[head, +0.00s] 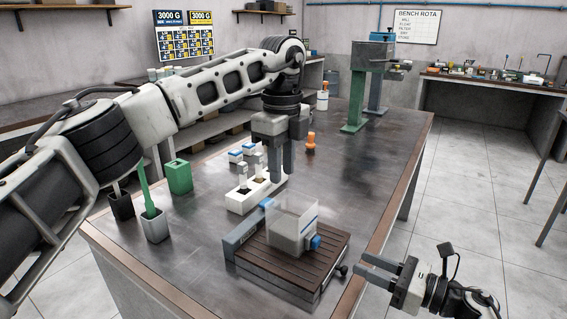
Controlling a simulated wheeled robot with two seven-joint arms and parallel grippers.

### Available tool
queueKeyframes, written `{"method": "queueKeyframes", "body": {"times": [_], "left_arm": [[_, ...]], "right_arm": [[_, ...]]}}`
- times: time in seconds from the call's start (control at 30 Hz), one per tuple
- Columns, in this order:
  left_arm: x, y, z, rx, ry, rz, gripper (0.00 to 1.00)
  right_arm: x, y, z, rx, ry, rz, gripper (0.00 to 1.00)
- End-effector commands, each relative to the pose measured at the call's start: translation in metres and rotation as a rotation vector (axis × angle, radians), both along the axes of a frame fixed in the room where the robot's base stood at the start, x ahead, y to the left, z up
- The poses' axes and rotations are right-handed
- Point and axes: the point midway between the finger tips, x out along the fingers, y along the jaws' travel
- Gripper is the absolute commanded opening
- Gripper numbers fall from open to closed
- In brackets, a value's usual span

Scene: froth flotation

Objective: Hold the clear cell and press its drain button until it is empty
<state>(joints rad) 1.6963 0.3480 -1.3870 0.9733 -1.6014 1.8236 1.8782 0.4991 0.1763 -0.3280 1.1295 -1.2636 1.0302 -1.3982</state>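The clear cell (293,222) is a see-through box with grey contents low inside. It stands on a brown slatted stand (285,268) near the front of the bench. A blue drain button (315,243) sits low on its right side. My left gripper (281,178) points down just behind the cell, over the white rack. Its two fingers look apart, with nothing between them. My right gripper (362,265) is at the lower right, beyond the bench's edge and right of the stand. Its fingers point left, open and empty.
A white rack (240,203) with small bottles stands behind the cell. A green holder (178,176) and a grey cup (154,226) with a green tool are to the left. An orange-topped item (311,143) and a green machine (358,100) stand farther back. The bench's right side is clear.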

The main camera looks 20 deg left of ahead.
Motion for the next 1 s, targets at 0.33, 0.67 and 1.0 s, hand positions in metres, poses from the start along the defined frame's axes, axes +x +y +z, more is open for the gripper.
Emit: {"method": "queueKeyframes", "body": {"times": [0.33,0.67,1.0], "left_arm": [[-0.001,0.001,-0.057,0.003,0.005,0.0,0.28],[-0.001,0.0,-0.121,0.0,0.005,-0.002,0.28],[-0.001,0.0,-0.155,0.0,0.002,-0.002,0.28]], "right_arm": [[0.0,0.0,0.0,0.0,0.0,0.0,0.36],[0.0,0.0,0.0,0.0,0.0,0.0,0.36],[0.0,0.0,0.0,0.0,0.0,0.0,0.36]]}}
